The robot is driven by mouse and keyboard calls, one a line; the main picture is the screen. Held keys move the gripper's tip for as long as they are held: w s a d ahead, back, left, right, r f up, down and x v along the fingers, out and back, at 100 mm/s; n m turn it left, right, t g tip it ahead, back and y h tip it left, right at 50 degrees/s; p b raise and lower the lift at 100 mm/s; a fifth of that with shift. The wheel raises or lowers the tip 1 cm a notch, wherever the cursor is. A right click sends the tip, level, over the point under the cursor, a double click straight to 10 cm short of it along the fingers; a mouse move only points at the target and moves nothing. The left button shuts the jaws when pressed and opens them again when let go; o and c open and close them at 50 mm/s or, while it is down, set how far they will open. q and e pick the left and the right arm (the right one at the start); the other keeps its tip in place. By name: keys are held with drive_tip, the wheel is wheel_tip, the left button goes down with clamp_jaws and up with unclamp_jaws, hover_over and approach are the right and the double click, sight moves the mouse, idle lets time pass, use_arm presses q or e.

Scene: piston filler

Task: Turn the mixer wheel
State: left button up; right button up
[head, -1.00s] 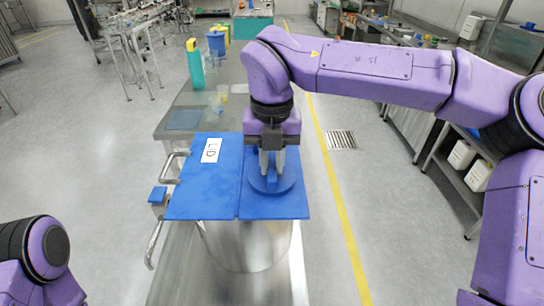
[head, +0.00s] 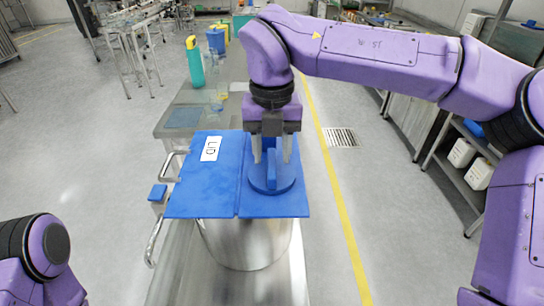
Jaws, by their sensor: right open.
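The mixer wheel is a round blue disc (head: 268,186) with a raised blue handle on top. It sits on the right half of the blue lid (head: 197,205). The lid has a white label reading LID and covers a steel vessel (head: 247,246). My right gripper (head: 271,162) points straight down over the wheel. It is open, with one finger on each side of the raised handle; whether they touch it I cannot tell. My left gripper is out of view; only part of my left arm shows at the lower left.
Behind the lid, the steel bench holds a teal bottle (head: 195,64), clear glassware (head: 216,98) and a blue container (head: 216,40). Steel rail handles (head: 155,240) and a small blue-topped part (head: 157,193) stand left of the vessel. Open floor lies on both sides.

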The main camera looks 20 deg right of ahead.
sight(272, 162)
wheel_tip(272, 162, up, 8)
drive_tip(key=shift+r, duration=0.2)
drive_tip(key=shift+f, duration=0.1)
idle(0.7)
